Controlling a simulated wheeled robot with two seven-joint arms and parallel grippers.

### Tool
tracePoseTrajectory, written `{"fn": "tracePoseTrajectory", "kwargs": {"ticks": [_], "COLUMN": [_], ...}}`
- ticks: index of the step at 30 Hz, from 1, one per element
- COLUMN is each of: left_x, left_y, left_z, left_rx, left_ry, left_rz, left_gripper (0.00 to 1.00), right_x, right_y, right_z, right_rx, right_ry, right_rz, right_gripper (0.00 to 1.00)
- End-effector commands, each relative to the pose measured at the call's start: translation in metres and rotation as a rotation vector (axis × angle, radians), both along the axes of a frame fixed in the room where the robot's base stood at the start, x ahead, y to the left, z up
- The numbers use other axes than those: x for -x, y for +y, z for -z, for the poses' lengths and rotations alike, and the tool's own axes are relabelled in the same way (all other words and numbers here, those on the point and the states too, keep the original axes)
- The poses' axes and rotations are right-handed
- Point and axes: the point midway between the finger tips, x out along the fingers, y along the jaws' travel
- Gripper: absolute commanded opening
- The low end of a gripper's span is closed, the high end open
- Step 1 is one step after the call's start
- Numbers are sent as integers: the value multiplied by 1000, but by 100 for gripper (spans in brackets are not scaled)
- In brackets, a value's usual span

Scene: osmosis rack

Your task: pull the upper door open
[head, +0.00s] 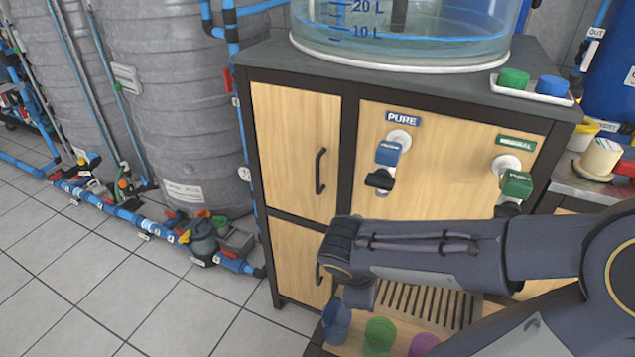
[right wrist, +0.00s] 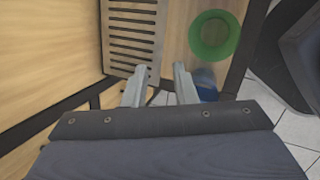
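The upper door (head: 290,150) is a light wood panel in the dark-framed cabinet, closed, with a black vertical bar handle (head: 320,171) near its right edge. The lower door (head: 295,260) below it is also closed. Its handle (head: 320,273) is partly beside my right arm. My right gripper (right wrist: 160,78) is open, with two grey fingers apart and nothing between them. In the head view it points down below the forearm's end, to the right of the lower door and below the upper handle. The upper handle does not show in the right wrist view. My left gripper is not in view.
Blue (head: 336,322), green (head: 380,335) and purple cups (head: 424,345) stand close below my right gripper, by a slotted drip tray (head: 425,303). Blue and green taps (head: 515,185) jut from the front panel. Pipes and valves (head: 200,240) line the left floor; tiles before the doors are clear.

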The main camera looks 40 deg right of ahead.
Motion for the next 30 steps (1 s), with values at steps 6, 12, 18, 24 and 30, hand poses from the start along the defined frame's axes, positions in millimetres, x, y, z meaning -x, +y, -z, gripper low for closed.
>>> {"fn": "tracePoseTrajectory", "kwargs": {"ticks": [6, 12, 18, 24, 30], "left_x": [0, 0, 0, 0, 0], "left_y": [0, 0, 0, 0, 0], "left_z": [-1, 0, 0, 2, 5], "left_rx": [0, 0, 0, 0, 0], "left_ry": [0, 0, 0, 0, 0], "left_rz": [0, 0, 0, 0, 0], "left_gripper": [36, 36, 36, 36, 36], "right_x": [-72, -160, -203, -220, -240], "right_y": [-60, -49, -21, -31, -57], "right_z": [-28, -66, -81, -82, -82], "right_rx": [597, 1092, 1340, 1376, 1375], "right_ry": [270, 409, 445, 447, 447], "right_rz": [-498, -879, -1057, -1076, -1074], "right_gripper": [25, 25, 25, 25, 25]}}
